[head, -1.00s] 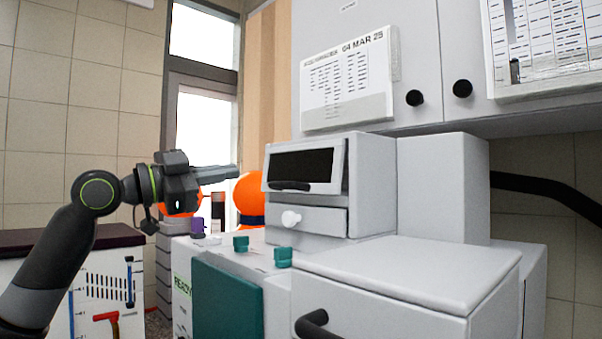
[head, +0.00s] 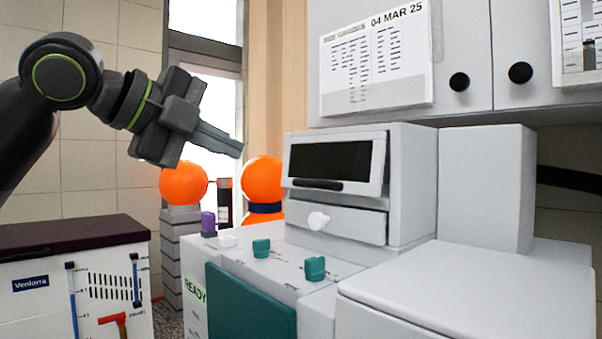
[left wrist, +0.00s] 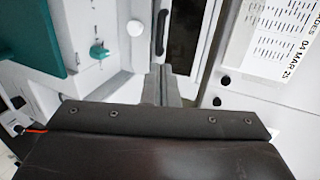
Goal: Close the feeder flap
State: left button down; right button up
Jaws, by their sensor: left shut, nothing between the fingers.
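The feeder flap appears to be the pale frame with a dark window (head: 337,160) and a black handle bar at its lower edge, on the front of the grey box-shaped unit (head: 412,185). It stands slightly out from the unit, with a dark gap along its right side. My left gripper (head: 228,146) is shut and empty, in front and to the left of the flap, visibly apart from it. In the left wrist view its fingers (left wrist: 160,86) point toward the unit, with the dark window (left wrist: 183,35) and handle beyond. My right gripper is not in view.
A drawer with a white knob (head: 319,221) is under the flap. Green knobs (head: 315,268), a purple item (head: 208,223) and a teal panel (head: 245,305) are on the lower housing. Orange spheres (head: 262,180) stand behind. A wall cabinet (head: 480,50) hangs above right.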

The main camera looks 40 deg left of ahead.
pick_arm(q)
jog(key=p, duration=0.4)
send_near(306, 186)
jog(key=x, duration=0.3)
jog(key=r+x, duration=0.1)
jog(key=x, duration=0.1)
jog(key=shift+w, duration=0.2)
jog(key=shift+w+f+p, duration=0.4)
jog(key=shift+w+p, duration=0.1)
jog(key=shift+w, duration=0.15)
jog(key=shift+f, duration=0.15)
jog(key=f+t+b, duration=0.1)
jog(key=b, duration=0.1)
jog(key=shift+w+b, duration=0.3)
jog(key=shift+b, duration=0.1)
jog(key=shift+w+d+f, duration=0.1)
jog(key=shift+w+f, duration=0.05)
jog(key=shift+w, duration=0.2)
jog(key=shift+p, duration=0.35)
